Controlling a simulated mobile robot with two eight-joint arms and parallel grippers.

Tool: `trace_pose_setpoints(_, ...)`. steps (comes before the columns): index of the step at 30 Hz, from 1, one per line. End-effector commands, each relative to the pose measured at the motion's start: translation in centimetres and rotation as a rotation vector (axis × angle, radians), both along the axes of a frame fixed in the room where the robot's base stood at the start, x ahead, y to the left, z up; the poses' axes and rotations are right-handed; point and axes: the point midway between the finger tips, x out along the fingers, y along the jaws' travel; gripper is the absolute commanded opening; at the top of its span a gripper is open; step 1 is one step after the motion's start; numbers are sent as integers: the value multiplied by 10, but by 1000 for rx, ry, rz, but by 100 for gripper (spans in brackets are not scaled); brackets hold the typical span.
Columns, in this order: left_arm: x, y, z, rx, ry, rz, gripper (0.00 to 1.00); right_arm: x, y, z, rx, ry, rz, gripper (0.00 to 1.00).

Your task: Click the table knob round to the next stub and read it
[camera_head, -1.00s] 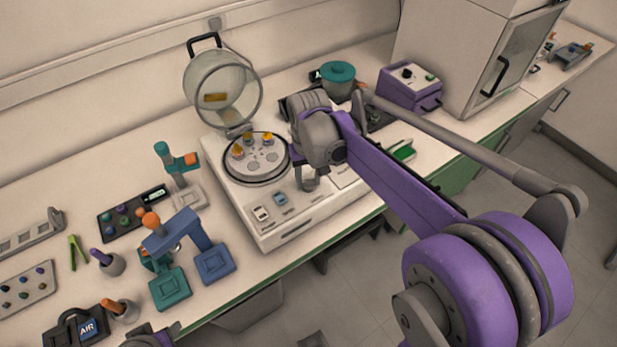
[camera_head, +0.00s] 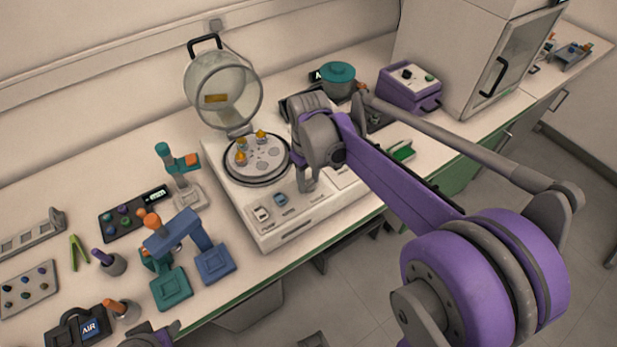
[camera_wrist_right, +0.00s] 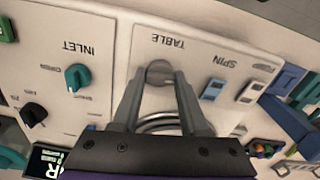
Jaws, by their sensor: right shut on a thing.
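The table knob (camera_wrist_right: 160,70) is a grey round knob under the TABLE label in the right wrist view. My right gripper (camera_wrist_right: 160,82) is shut on it, one finger on each side. In the head view my right gripper (camera_head: 307,183) reaches down to the front panel of the white machine (camera_head: 262,232), and the knob is hidden there. The round stub table (camera_head: 263,170) lies under the raised clear lid (camera_head: 222,98). Several stub places show, some with orange-yellow stubs (camera_head: 241,157) at its left and back. My left gripper is not clearly seen; only a purple and grey part shows at the bottom edge.
A teal INLET knob (camera_wrist_right: 77,77) and a SPIN switch (camera_wrist_right: 214,89) flank the table knob. A black display (camera_wrist_right: 48,160) is partly cut off. A teal pot (camera_head: 338,80) and purple box (camera_head: 410,87) stand behind. Stands and racks fill the bench's left.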

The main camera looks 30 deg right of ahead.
Motion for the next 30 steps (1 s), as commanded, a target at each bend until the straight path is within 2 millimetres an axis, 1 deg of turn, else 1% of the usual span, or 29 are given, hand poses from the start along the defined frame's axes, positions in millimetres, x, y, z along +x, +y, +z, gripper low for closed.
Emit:
trace_pose_setpoints(9,1,0,4,0,-1,0,50,0,0,1,0,0,299,0)
trace_pose_setpoints(18,1,0,6,0,-2,0,50,0,0,0,0,0,554,0)
trace_pose_setpoints(24,1,0,7,0,-3,0,50,0,0,0,0,0,676,0)
trace_pose_setpoints(30,1,0,8,0,-3,0,50,0,0,0,0,0,749,0)
